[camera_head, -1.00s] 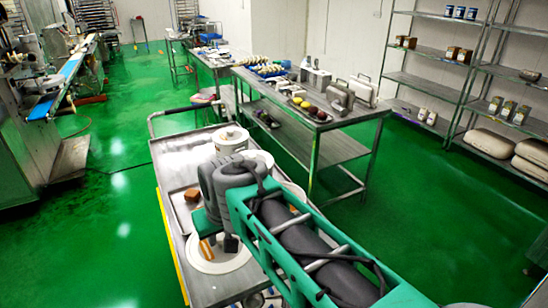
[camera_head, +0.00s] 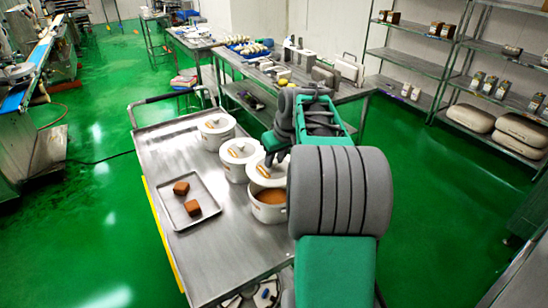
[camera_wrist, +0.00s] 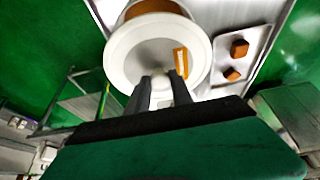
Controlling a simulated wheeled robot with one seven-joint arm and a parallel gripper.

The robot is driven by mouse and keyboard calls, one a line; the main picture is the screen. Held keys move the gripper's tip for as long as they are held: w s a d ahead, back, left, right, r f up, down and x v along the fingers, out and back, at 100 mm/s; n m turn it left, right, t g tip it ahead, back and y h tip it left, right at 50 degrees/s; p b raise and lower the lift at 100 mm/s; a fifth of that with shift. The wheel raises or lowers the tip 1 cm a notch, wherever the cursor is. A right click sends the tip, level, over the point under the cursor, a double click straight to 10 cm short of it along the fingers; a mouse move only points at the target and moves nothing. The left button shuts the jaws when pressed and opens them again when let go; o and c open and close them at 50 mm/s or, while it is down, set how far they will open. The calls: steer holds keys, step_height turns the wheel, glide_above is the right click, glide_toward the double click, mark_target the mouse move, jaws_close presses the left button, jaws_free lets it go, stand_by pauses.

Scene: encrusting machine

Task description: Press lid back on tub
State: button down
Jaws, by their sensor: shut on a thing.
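The open white tub (camera_head: 269,208) stands on the cart and holds brown filling, which shows below the lid's near edge. The round white lid (camera_head: 262,177) with an orange label is above the tub, tilted and covering only part of its mouth. My gripper (camera_head: 268,163) is shut on the lid's handle. In the wrist view the lid (camera_wrist: 128,55) hangs from my gripper (camera_wrist: 162,78), with the label beside the fingers. The tub's brown filling (camera_wrist: 152,7) shows past the lid's edge. My arm hides the tub's right side in the head view.
Two lidded white tubs (camera_head: 216,133) (camera_head: 234,168) stand behind the open one on the steel cart (camera_head: 165,145). A tray (camera_head: 180,222) with two brown blocks lies to the left. A steel table (camera_head: 350,92) stands behind.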

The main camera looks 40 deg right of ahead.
mark_target(277, 172)
steer(key=shift+f+b, duration=2.15)
steer(key=shift+f, duration=0.95)
steer(key=shift+s+a, duration=0.1)
steer(key=shift+s, duration=0.05)
steer(key=shift+f, duration=0.15)
steer(key=c, duration=1.1)
jaws_free()
steer(key=shift+o, duration=0.7)
steer(key=o, duration=0.4)
